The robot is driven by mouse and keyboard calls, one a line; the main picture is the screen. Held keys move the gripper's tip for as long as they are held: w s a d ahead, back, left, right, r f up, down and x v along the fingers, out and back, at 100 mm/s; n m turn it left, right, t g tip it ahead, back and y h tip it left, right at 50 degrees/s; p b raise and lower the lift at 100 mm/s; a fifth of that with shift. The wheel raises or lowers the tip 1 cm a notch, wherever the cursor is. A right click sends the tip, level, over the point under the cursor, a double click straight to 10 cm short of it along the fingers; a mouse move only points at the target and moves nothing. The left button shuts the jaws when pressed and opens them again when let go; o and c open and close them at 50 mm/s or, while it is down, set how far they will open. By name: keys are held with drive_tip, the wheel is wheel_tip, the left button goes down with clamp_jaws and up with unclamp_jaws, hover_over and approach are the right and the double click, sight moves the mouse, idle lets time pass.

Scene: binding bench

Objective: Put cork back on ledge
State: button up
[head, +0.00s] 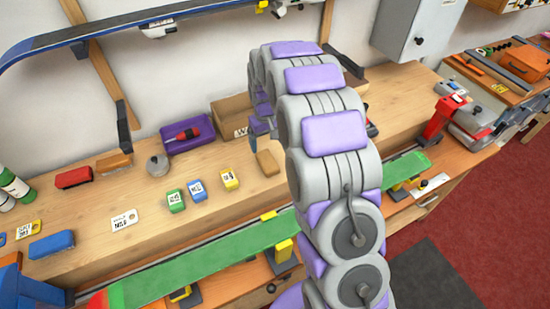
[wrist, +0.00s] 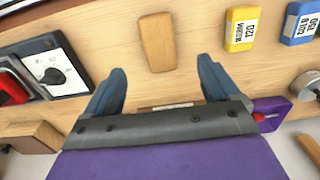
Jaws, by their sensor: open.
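The tan, tapered cork block (head: 267,163) lies on the light wooden bench surface (head: 150,232), just in front of my gripper (head: 262,128) in the head view. In the wrist view the cork (wrist: 157,41) lies flat beyond my fingertips, roughly centred between them. My gripper (wrist: 157,80) is open, with its blue-grey fingers spread and nothing between them. It is apart from the cork. My arm hides part of the bench to the right of the cork. I cannot tell which surface is the ledge.
Yellow (head: 229,179), blue (head: 197,190) and green (head: 175,201) labelled blocks stand left of the cork. A wooden box (head: 232,113) and purple tray (head: 180,140) are behind. A black unit with a dial (wrist: 50,70) is left in the wrist view. A green ski (head: 200,262) runs along the front.

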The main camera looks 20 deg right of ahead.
drive_tip(key=s+r+m, duration=0.1)
drive_tip(key=s+r, duration=0.5)
drive_tip(key=s, duration=0.3)
drive_tip(key=s+r, duration=0.6)
drive_tip(key=s, duration=0.4)
drive_tip(key=s+r+m+g, duration=0.1)
drive_tip(key=s+r, duration=0.1)
drive_tip(key=s, duration=2.1)
drive_tip(key=shift+a+g, duration=0.15)
drive_tip(key=shift+g, duration=0.25)
drive_tip(key=shift+f+b, duration=1.35)
drive_tip(key=shift+f, duration=0.05)
